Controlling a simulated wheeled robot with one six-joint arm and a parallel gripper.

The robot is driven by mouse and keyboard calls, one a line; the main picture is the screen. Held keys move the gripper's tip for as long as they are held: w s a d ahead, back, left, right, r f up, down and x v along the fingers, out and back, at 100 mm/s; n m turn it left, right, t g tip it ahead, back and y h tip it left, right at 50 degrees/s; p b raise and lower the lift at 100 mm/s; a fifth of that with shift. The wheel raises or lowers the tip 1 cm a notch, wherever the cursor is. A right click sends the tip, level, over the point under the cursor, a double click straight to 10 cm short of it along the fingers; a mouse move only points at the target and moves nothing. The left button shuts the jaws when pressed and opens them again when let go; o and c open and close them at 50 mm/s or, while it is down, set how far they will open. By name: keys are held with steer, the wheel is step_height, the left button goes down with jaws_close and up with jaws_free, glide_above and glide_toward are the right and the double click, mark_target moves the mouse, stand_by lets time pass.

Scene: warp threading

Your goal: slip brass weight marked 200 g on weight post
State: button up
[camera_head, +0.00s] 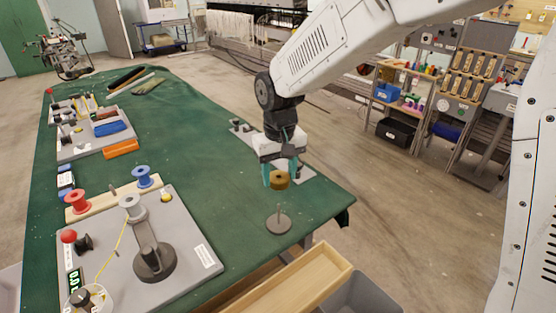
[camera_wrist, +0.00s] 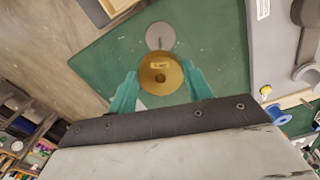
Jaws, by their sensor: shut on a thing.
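My gripper (camera_head: 281,176) has teal fingers and is shut on a round brass weight (camera_head: 279,180), held above the green table near its front right edge. In the wrist view the brass weight (camera_wrist: 160,73) sits between the fingertips of my gripper (camera_wrist: 161,80), with a small label and a dark centre hole. The weight post (camera_head: 278,221) is a thin upright pin on a round grey base, standing on the green cloth below and slightly nearer the camera than the weight. In the wrist view the post's base (camera_wrist: 159,35) shows just beyond the weight. The weight is apart from the post.
A grey board with spools and a dark tension arm (camera_head: 152,259) lies at the left front. A wooden tray (camera_head: 290,285) is beyond the table's front edge. A grey plate with small weights (camera_head: 241,126) lies behind my gripper. The cloth around the post is clear.

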glide_above(279, 205)
steer(key=shift+w+f, duration=0.2)
steer(key=shift+f, duration=2.65)
steer(key=shift+s, duration=0.15)
steer(key=shift+f, duration=1.3)
stand_by(0.3)
steer(key=o, duration=1.6)
steer(key=shift+c, duration=0.2)
steer(key=shift+r, duration=0.1)
steer(key=shift+r, duration=2.9)
